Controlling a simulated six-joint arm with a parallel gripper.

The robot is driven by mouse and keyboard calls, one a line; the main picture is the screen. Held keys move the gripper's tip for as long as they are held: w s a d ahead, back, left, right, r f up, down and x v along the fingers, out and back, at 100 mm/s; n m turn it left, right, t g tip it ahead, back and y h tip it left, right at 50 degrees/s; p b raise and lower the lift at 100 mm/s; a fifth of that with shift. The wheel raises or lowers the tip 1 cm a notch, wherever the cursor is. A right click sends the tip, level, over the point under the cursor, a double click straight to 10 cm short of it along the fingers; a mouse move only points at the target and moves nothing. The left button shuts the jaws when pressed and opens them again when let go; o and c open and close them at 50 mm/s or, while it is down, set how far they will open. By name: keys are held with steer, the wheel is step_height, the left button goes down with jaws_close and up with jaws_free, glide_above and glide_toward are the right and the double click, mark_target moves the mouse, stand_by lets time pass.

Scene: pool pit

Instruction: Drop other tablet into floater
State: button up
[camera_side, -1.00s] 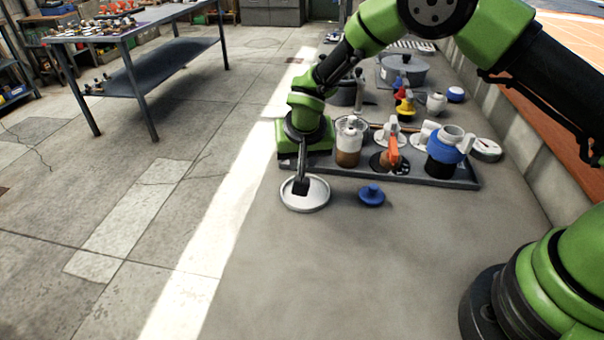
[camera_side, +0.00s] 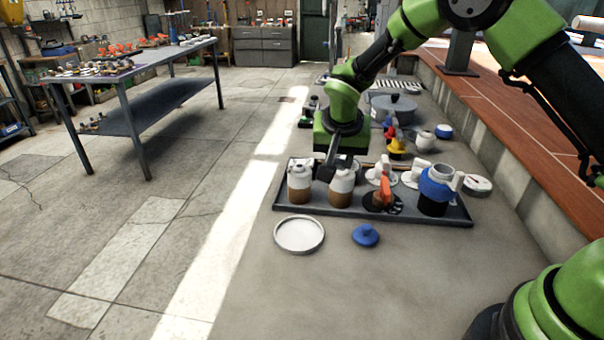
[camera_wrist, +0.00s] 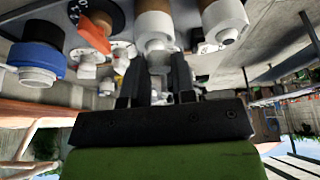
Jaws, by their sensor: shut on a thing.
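My gripper (camera_side: 329,168) hangs over the back edge of the dark tray, close behind two white-topped brown jars. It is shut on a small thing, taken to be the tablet. In the wrist view the fingers (camera_wrist: 157,70) point away with a pale patch between them, and the tablet's outline is hard to make out there. The floater (camera_side: 437,187), with a blue collar, white open-looking top and dark base, stands upright at the tray's right end, to the right of my gripper. It also shows at the left of the wrist view (camera_wrist: 38,57). The white round dish (camera_side: 299,236) looks empty.
The tray (camera_side: 285,205) holds jars (camera_side: 300,183) and (camera_side: 341,186), white valve-like fittings and an orange-handled part (camera_side: 385,191) between my gripper and the floater. A blue cap (camera_side: 365,235) lies right of the dish.

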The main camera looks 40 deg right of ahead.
steer(key=s+d+r+m+g+h, duration=0.1)
steer(key=s+d+m, duration=0.2)
steer(key=d, duration=0.3)
steer(key=s+d+r+m+g, duration=0.1)
steer(key=s+d+r+m, duration=0.15)
steer(key=d, duration=0.35)
steer(key=m+g, duration=0.1)
steer(key=m, duration=0.2)
glide_above(437, 188)
steer(key=w+d, duration=0.2)
steer(key=d, duration=0.1)
steer(key=shift+s+d+f, duration=0.1)
steer(key=shift+s+f, duration=0.05)
steer(key=shift+f, duration=0.7)
steer(key=shift+s+d+f, duration=0.1)
steer(key=shift+f, duration=0.7)
steer(key=shift+f, duration=0.4)
steer(key=o, duration=1)
steer(key=shift+c, duration=0.2)
steer(key=shift+r, duration=0.15)
